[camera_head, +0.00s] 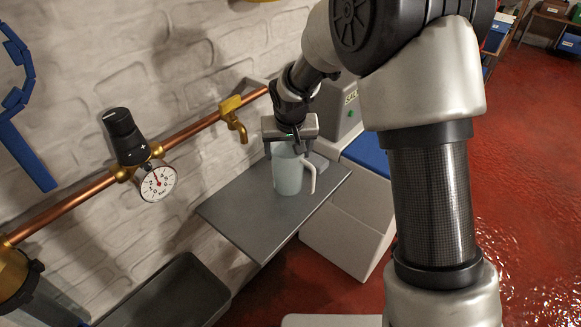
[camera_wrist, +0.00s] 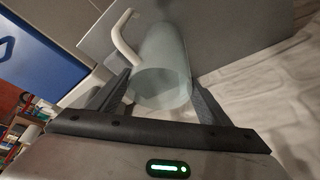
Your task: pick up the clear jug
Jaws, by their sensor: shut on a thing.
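The clear jug (camera_head: 288,174) is pale blue-grey with a white handle on its right side. It stands upright on or just above a grey shelf (camera_head: 238,213) at the wall; I cannot tell whether its base touches. My gripper (camera_head: 290,146) comes from above and is shut on the jug's upper part. In the wrist view the jug (camera_wrist: 162,72) lies between the two fingers (camera_wrist: 163,97), with the handle pointing up and left. The gripper hides part of the jug's rim in the head view.
A copper pipe (camera_head: 190,131) with a brass tap (camera_head: 234,118) and a round gauge (camera_head: 158,184) runs along the white brick wall. A dark trough (camera_head: 172,296) lies below left. A pale cabinet with a blue top (camera_head: 366,152) stands right of the shelf.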

